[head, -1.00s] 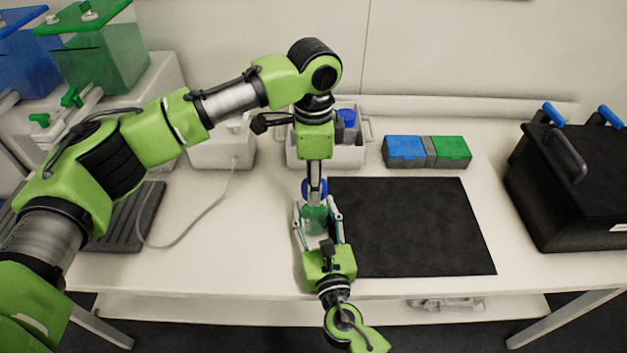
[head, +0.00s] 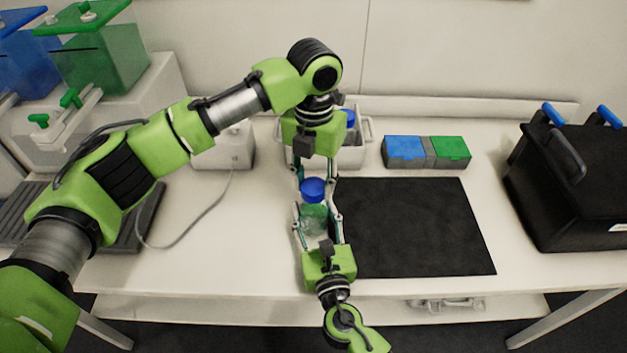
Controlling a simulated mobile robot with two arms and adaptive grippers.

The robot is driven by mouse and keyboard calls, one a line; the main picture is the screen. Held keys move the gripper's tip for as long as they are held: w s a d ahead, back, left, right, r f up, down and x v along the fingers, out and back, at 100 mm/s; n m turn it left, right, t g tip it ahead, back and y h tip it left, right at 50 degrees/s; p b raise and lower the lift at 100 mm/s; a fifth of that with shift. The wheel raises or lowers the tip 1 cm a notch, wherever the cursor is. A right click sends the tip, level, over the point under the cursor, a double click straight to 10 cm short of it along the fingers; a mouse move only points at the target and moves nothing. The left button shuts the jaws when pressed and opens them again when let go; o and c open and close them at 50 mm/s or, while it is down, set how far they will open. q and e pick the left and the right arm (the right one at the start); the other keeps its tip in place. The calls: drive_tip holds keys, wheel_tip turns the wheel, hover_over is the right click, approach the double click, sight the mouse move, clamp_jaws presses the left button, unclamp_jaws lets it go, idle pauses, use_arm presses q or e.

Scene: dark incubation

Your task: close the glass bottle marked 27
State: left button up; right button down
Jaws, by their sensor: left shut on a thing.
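The glass bottle (head: 314,222) holds green liquid and stands upright at the left edge of the black mat. Any number on it is too small to read. A blue cap (head: 313,188) is at the bottle's top; whether it is seated on the neck, I cannot tell. My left gripper (head: 315,190) reaches down from behind, its fingers on both sides of the cap, shut on it. My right gripper (head: 317,222) comes from the front edge, its fingers on both sides of the bottle body, shut on it.
The black mat (head: 415,230) is bare to the right. Behind my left gripper is a white bin (head: 352,157) with a blue-topped item. Blue and green boxes (head: 427,152) stand behind the mat. A black case (head: 575,185) is at right. A cable (head: 205,212) crosses the table at left.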

use_arm(q)
drive_tip(key=m, duration=0.6)
drive_tip(key=o, duration=0.8)
drive_tip(key=shift+r, duration=2.25)
drive_tip(key=shift+c, duration=0.4)
